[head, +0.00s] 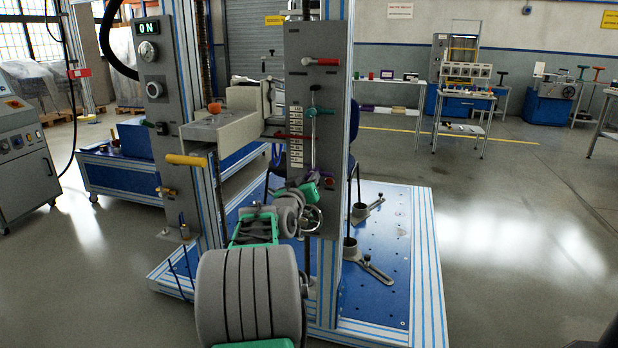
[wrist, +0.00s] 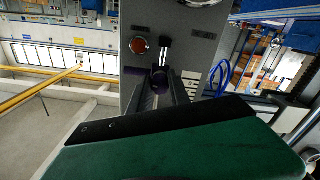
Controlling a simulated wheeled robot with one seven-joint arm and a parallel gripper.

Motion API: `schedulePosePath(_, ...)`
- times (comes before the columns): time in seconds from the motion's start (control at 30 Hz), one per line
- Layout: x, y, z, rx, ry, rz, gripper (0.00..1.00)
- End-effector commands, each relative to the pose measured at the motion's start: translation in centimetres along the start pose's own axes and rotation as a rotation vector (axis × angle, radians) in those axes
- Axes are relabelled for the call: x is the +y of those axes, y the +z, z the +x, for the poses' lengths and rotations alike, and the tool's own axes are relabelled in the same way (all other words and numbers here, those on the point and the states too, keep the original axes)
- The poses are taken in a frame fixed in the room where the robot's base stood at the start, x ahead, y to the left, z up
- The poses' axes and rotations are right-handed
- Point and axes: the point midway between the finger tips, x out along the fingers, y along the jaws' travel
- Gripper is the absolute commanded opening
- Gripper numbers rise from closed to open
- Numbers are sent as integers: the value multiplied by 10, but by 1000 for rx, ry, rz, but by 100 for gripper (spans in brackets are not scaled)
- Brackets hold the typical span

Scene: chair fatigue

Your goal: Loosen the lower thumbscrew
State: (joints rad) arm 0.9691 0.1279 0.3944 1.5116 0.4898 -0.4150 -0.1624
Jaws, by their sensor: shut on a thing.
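The lower thumbscrew, a small dark purple knob (wrist: 160,80), sits on the grey panel (wrist: 182,58) in the wrist view. My gripper (wrist: 161,92) is shut on it, the fingertips closing around its sides. Much of the knob is hidden between the fingers. In the head view a bit of purple (head: 317,178) shows at the lower part of the upright grey panel (head: 315,95). My gripper (head: 312,190) is at that spot, partly hidden by my own grey and green arm.
A red lamp or button (wrist: 139,46) and a black knob (wrist: 165,43) are close to the gripper. Higher on the panel are a teal lever (head: 314,111) and a red handle (head: 321,62). A chrome ring (head: 312,218) is just below. Open floor lies right.

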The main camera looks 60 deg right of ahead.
Motion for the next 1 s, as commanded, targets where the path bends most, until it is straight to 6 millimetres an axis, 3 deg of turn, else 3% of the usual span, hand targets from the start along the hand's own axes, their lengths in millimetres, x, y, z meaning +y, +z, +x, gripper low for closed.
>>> schedulePosePath(1.0,3,-4,0,-1,-2,-964,0)
